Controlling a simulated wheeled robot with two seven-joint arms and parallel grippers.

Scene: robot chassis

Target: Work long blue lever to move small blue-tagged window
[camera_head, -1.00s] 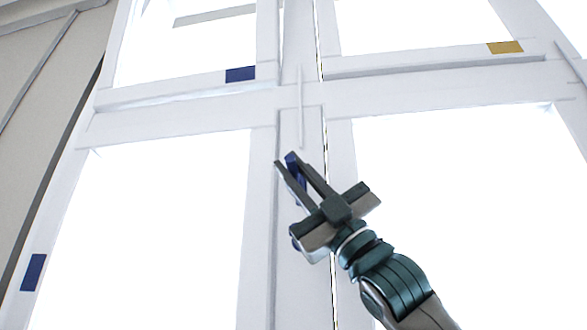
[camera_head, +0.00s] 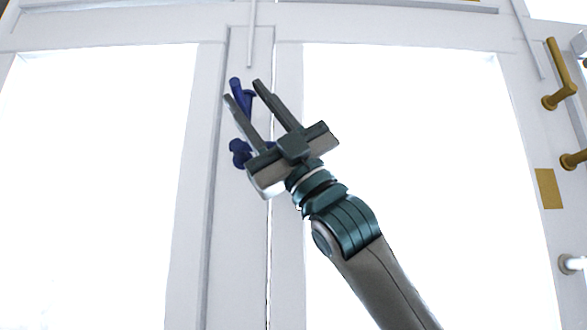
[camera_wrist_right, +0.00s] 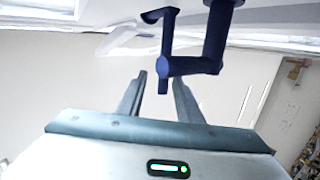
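Two dark blue levers are on the white window frame. The upper one (camera_head: 241,92) is seen beyond and between my right gripper's fingertips; the lower one (camera_head: 239,152) is partly hidden behind the gripper. I cannot tell for sure which is the long one. My right gripper (camera_head: 242,91) is open, its fingers apart. In the right wrist view a blue bar (camera_wrist_right: 168,35) reaches down between the fingers, with gaps beside it; a second, bent blue lever (camera_wrist_right: 214,48) is next to it. The small blue-tagged window is not in view now. My left gripper is not in view.
Large bright panes (camera_head: 100,180) flank the white middle post (camera_head: 238,230). Yellow levers (camera_head: 560,80) and a yellow tag (camera_head: 547,188) are on the frame at the right. A white handle (camera_head: 570,263) is below them.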

